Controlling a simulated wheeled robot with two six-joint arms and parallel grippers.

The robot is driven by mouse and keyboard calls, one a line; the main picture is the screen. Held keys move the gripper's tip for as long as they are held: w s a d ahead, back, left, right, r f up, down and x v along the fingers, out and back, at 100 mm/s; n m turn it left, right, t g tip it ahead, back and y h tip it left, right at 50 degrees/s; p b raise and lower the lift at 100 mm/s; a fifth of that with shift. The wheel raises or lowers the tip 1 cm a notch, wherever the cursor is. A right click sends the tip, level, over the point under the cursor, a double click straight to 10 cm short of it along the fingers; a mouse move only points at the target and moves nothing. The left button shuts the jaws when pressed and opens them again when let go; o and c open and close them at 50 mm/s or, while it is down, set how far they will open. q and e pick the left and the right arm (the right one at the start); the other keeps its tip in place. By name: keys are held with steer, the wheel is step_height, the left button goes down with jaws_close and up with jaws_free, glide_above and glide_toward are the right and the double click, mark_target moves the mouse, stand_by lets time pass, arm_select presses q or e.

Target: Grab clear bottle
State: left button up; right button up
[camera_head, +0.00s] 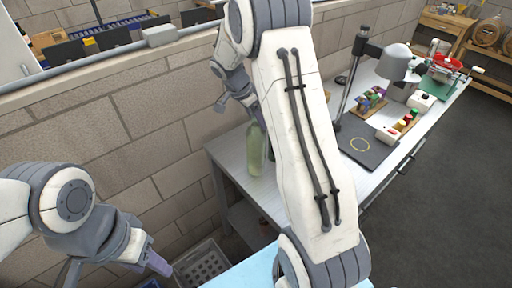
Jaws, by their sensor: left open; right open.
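A clear, slightly greenish bottle (256,152) stands upright at the near left end of the long workbench (232,158). My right arm passes just right of it and the top of the bottle is hard to make out. My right gripper (248,108) is at the bottle's upper end, mostly hidden by my own arm. It is open, and I cannot tell whether it touches the bottle. My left gripper (114,268) is at the lower left, low and away from the bench, with its fingers spread and nothing between them.
A lamp (394,62) over a dark mat (366,142), small racks of coloured pieces (408,122) and a red device (446,68) occupy the bench further right. A block wall (120,120) runs behind. A grey crate (202,264) sits low at the bottom. Floor (450,190) at right is clear.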

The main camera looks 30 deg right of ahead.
jaws_close()
steer(key=shift+r, duration=0.1)
stand_by(1.2)
steer(key=shift+w+r, duration=0.1)
